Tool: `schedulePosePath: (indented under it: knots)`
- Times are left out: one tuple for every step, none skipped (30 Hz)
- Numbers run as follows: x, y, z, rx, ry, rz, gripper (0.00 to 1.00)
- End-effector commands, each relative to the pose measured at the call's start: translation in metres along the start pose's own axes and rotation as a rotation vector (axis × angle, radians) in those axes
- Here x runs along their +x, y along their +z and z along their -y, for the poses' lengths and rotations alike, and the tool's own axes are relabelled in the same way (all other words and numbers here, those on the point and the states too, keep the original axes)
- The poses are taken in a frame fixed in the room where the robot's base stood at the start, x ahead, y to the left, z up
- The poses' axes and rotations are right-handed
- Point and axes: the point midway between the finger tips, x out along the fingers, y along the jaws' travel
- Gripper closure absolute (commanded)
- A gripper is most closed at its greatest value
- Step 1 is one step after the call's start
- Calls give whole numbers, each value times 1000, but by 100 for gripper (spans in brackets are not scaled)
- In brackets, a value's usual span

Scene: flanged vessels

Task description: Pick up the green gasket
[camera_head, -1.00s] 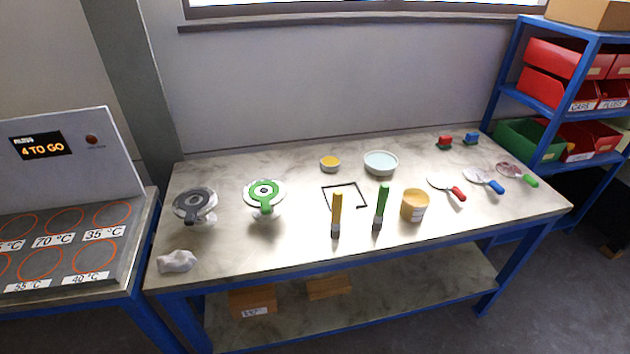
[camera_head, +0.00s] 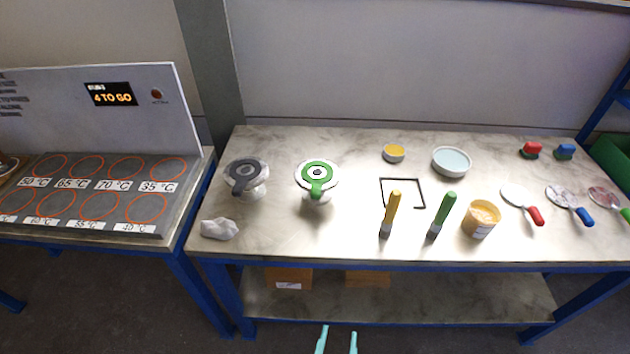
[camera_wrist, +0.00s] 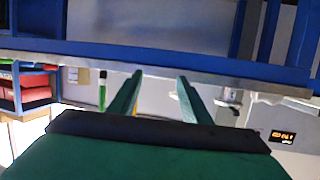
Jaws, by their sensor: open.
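The green gasket (camera_head: 318,185) is a flat ring with a tab toward the front. It lies on top of a white flanged vessel (camera_head: 331,189) left of the table's middle. A second vessel to its left carries a dark grey gasket (camera_head: 243,184). My gripper (camera_head: 337,338) shows at the bottom edge of the head view, in front of the table and well away from the green gasket. Its two teal fingers are apart with nothing between them. In the wrist view the open fingers (camera_wrist: 158,76) point toward the table edge; the green gasket cannot be made out there.
A crumpled white cloth (camera_head: 219,229) lies at the front left. Right of the gasket are a black square outline (camera_head: 402,180), a yellow-handled brush (camera_head: 391,212), a green-handled brush (camera_head: 442,214) and a tub (camera_head: 481,220). A hotplate panel (camera_head: 90,190) stands left of the table.

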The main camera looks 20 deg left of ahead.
Motion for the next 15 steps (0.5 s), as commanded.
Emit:
schedulePosePath:
  knots:
    - [16, -11, 5, -3, -12, -6, 56]
    - [24, -16, 8, -5, -18, -3, 56]
    - [35, -22, 12, -7, -28, 2, 56]
    - [42, -27, 15, -9, -35, 5, 56]
    - [49, -32, 19, -11, -43, 9, 56]
    - [59, -39, 24, -14, -52, 13, 56]
    - [66, -44, 28, -16, -59, 17, 56]
    - [72, -50, 32, -19, -67, 20, 56]
    - [81, -58, 37, -21, -76, 25, 56]
    - [87, -64, 41, -24, -82, 29, 56]
    - [93, -71, 44, -26, -88, 32, 56]
    - [100, -80, 49, -29, -96, 35, 56]
    - [105, -87, 53, -31, -102, 39, 56]
    - [110, -94, 57, -34, -107, 42, 56]
    - [117, -103, 62, -37, -114, 47, 56]
